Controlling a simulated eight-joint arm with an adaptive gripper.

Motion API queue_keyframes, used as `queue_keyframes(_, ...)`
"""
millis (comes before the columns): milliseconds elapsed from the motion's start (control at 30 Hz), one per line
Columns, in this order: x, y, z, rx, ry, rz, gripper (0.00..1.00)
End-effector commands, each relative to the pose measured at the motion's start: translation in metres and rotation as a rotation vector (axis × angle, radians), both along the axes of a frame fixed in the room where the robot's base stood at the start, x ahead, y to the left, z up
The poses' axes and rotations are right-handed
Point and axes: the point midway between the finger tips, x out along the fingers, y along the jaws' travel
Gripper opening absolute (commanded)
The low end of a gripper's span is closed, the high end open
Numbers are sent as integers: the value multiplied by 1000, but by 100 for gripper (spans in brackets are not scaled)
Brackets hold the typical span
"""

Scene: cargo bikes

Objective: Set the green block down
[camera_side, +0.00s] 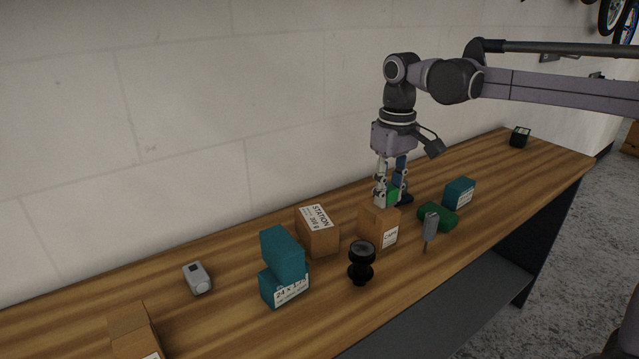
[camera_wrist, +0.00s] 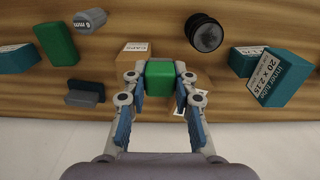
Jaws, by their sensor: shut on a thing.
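The green block (camera_wrist: 160,77) is held between the two fingertips of my gripper (camera_wrist: 160,88) in the wrist view. In the side view the green block (camera_side: 393,194) shows in part between the fingers of my gripper (camera_side: 390,196), behind the brown CAPS box (camera_side: 386,236). The box hides the space below the block, so I cannot tell whether it touches the bench. My gripper points down and is shut on the block.
A dark green box (camera_side: 437,216) and a teal box (camera_side: 459,193) stand right on the wooden bench (camera_side: 230,290). A grey tool (camera_side: 430,228) and a black round object (camera_side: 361,262) are in front. Left are a STATION box (camera_side: 317,231) and teal boxes (camera_side: 283,256).

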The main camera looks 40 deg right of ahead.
Motion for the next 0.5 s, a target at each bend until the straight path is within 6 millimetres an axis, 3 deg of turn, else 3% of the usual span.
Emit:
queue_keyframes(333,55,47,-4,0,0,3,5)
queue_keyframes(500,52,43,-35,0,0,-1,5)
